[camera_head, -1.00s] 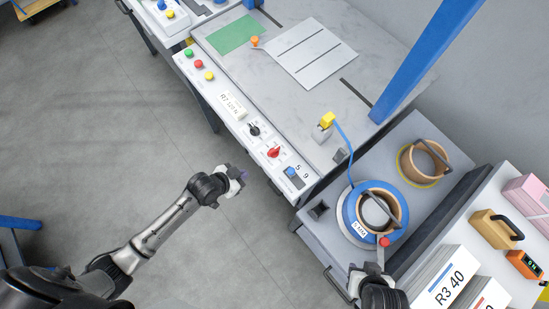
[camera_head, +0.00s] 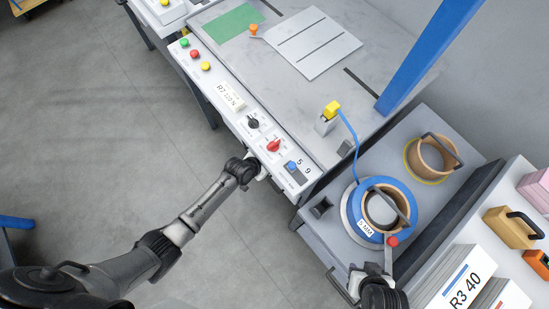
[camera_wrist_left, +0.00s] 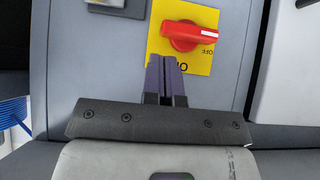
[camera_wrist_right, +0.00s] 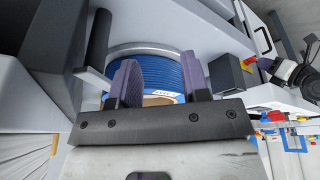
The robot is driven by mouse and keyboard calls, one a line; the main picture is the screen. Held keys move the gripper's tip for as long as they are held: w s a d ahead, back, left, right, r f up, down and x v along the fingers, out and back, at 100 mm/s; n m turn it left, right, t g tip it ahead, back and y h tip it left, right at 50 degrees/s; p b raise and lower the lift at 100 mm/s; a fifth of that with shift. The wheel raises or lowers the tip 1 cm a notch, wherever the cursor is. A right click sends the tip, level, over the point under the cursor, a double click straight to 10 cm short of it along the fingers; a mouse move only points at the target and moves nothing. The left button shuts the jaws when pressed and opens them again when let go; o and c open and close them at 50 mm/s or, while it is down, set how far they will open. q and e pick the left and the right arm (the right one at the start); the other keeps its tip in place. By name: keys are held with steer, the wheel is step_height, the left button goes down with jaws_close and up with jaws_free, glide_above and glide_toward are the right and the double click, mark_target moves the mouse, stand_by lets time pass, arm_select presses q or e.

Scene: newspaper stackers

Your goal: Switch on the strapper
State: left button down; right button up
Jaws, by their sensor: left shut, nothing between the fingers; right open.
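A red rotary switch (camera_wrist_left: 190,35) on a yellow plate (camera_wrist_left: 167,63) is in the left wrist view, on a grey face. Its white-marked handle end points right, toward OFF; ON is partly hidden by my fingers. My left gripper (camera_wrist_left: 165,63) is shut and empty, its tips just below the switch; contact is unclear. In the head view my left gripper (camera_head: 262,173) is at the front edge of the strapper's panel (camera_head: 230,122), tips hidden. No yellow plate shows there. My right gripper (camera_wrist_right: 160,80) is open and empty, before the blue strap coil (camera_wrist_right: 155,68).
The panel bears a red selector (camera_head: 273,146), a black selector (camera_head: 252,123) and coloured buttons. A red ball lever (camera_head: 391,241) stands near my right gripper. Stacked bundles (camera_head: 465,275) are at lower right. The floor left of the machine is open.

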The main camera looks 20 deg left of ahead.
arm_select(q)
steer(key=shift+b+x, duration=0.6)
steer(key=shift+x, duration=1.4)
arm_select(e)
steer(key=shift+f, duration=0.85)
steer(key=shift+a, duration=0.1)
arm_select(q)
steer(key=shift+s+d, duration=0.1)
arm_select(e)
steer(key=shift+a+r, duration=0.1)
steer(key=shift+r, duration=0.15)
